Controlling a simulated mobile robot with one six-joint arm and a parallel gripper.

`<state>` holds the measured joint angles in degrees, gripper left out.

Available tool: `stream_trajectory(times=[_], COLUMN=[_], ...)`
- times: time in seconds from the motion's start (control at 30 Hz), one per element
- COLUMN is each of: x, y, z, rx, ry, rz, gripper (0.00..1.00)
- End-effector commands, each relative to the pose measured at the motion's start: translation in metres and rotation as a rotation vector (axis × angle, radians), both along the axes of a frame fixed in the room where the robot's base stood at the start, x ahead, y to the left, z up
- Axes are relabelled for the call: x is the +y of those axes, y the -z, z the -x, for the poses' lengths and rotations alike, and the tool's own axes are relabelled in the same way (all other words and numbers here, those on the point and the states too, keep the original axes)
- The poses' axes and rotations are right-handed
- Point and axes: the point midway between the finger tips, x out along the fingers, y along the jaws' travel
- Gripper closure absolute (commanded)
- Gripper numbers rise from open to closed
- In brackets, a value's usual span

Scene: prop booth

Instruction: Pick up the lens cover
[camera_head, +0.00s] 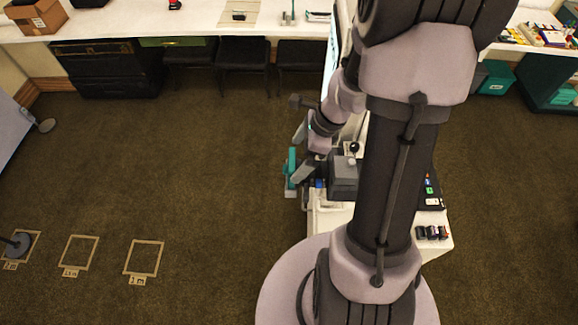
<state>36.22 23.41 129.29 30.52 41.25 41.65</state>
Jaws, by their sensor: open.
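I cannot make out the lens cover for certain; it may be hidden behind my arm or too small to tell. My gripper (302,152) is at the left edge of the white table (328,218), its grey fingers spread apart. No held thing can be made out. A teal upright object (291,168) shows close beside the fingers; I cannot tell whether they touch it. A small round black thing (354,147) lies right of my gripper, near a dark grey box (344,176). My arm hides much of the table.
Several small dark items (432,232) lie at the table's right corner. Taped squares (144,258) mark the floor at left. The carpet between is clear.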

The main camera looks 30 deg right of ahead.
Motion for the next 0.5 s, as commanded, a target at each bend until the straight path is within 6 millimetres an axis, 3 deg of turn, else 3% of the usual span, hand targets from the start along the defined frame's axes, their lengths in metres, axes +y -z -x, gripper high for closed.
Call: stream_trajectory(times=[0.3,0.5], x=[0.024,0.026], y=[0.047,0.050], z=[-0.008,-0.010], rx=[0.002,-0.001], ry=[-0.002,-0.001], rz=[0.000,0.001], gripper=[0.00,0.00])
